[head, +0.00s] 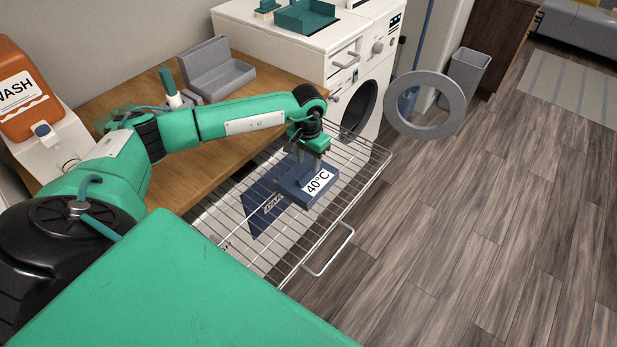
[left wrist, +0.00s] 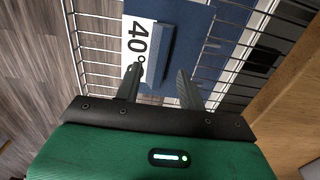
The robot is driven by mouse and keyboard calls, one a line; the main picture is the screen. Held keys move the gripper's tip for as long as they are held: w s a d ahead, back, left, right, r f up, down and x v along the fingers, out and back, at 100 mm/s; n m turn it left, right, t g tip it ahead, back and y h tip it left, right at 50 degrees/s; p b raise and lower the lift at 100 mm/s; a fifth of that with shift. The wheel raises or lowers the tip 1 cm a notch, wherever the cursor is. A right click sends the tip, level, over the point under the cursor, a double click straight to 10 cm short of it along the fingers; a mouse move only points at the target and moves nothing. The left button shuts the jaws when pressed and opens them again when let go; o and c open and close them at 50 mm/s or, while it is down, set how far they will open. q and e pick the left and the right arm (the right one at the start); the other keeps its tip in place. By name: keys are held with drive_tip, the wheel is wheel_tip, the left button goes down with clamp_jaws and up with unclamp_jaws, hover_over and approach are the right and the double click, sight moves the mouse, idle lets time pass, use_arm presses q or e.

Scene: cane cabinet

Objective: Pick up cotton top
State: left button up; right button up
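A dark blue block-like item (head: 302,193) with a white "40°C" label lies in the pulled-out wire basket (head: 345,205); it is probably the cotton top. In the left wrist view the blue item (left wrist: 163,50) shows a raised narrow bar beside the label. A flatter dark blue piece (head: 262,219) with pale lettering lies beside it at the left. My left gripper (head: 312,160) points down just above the labelled item. In the left wrist view its fingers (left wrist: 159,72) are apart, on either side of the bar's near end, with gaps visible. My right gripper is not in view.
The basket's front handle (head: 328,251) sticks out over the wood floor (head: 430,240). A white washing machine (head: 345,70) with its round door (head: 425,104) open stands behind.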

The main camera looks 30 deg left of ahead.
sight(308, 178)
use_arm(q)
drive_tip(key=shift+f, duration=1.45)
clamp_jaws()
drive_tip(key=shift+r, duration=0.15)
